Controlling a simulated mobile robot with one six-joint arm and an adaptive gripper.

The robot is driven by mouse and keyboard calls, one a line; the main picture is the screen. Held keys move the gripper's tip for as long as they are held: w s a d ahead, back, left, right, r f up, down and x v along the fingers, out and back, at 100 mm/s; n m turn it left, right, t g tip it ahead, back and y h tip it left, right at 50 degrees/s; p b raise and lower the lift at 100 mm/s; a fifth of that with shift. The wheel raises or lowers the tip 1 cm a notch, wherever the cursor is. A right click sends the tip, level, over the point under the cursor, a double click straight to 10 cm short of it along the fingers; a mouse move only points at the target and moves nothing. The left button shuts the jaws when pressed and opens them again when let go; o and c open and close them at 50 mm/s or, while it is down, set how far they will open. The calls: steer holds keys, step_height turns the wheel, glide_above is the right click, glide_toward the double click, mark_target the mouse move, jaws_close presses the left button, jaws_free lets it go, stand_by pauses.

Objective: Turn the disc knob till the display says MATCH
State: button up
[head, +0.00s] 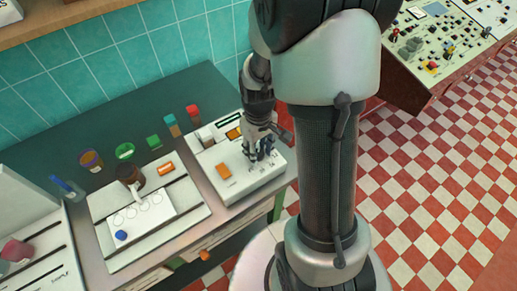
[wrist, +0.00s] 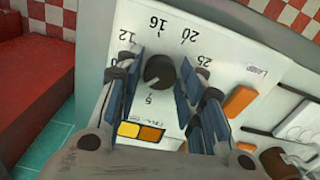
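The disc knob (wrist: 160,74) is dark and round on a white instrument panel (wrist: 225,50) with scale numbers 5, 12, 16, 20 and 25. A faint light mark on it seems to point toward the 5. My gripper (wrist: 162,60) is open, with blue-padded fingers on both sides of the knob and small gaps visible. In the head view my gripper (head: 261,154) is down over the white instrument (head: 245,188) and hides the knob. A yellow patch (wrist: 128,130) and an amber patch (wrist: 151,134) sit side by side below the knob. No MATCH text is readable.
An orange block (head: 223,171) lies on the instrument's left part. A white tray (head: 110,255) with a brown jar (head: 130,175) stands to the left. Small coloured containers, including a green one (head: 153,142), stand behind. Checkered floor (head: 420,190) is open at right.

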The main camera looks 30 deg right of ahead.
steer(key=c, duration=0.6)
steer(key=shift+c, duration=0.2)
steer(key=shift+m, duration=0.4)
steer(key=m+p, duration=0.1)
steer(key=m, duration=0.2)
steer(key=shift+m+p, duration=0.3)
steer(key=shift+m, duration=1.7)
steer(key=o, duration=1.1)
